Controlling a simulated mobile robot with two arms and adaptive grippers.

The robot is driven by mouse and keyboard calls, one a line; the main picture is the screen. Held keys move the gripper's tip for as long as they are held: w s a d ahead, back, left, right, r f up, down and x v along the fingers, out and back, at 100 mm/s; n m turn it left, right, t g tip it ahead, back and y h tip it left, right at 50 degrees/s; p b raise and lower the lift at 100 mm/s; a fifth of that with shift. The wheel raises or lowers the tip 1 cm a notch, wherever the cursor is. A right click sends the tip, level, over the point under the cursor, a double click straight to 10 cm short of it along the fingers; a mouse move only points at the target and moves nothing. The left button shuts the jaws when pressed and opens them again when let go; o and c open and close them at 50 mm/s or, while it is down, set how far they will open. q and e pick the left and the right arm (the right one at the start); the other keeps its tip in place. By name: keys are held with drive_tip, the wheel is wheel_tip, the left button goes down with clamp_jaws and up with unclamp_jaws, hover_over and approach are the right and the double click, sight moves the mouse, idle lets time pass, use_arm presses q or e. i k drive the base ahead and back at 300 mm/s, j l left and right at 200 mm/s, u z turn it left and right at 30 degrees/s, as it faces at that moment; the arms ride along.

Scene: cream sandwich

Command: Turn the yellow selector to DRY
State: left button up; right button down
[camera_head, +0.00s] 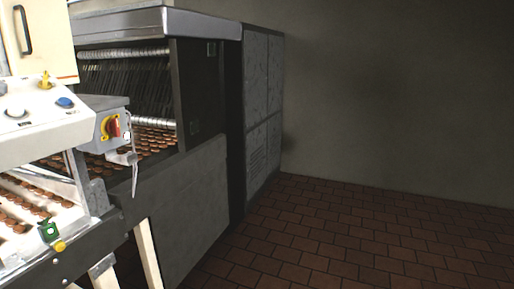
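A small yellow selector knob (45,80) stands on the sloped white control panel (40,126) at the left edge of the head view. A blue button (65,102) is to its right and a white round knob (16,108) is to its lower left. Any labels around the selector, including DRY, are too small to read, so I cannot tell its position. Neither of my grippers is in view.
A red rotary switch on a yellow plate (104,128) is on a grey box right of the panel. Below, a green part (48,231) and yellow button (60,246) sit by the conveyor carrying biscuits. The brick-tiled floor (370,240) at right is clear.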

sight(44, 85)
drive_tip(key=u, duration=1.75)
drive_tip(key=i+j+z, duration=0.1)
drive_tip(key=i+j, duration=0.25)
drive_tip(key=j, duration=0.25)
drive_tip(key=i+j+z, duration=0.15)
drive_tip(key=i+j, duration=0.05)
drive_tip(key=j, duration=0.1)
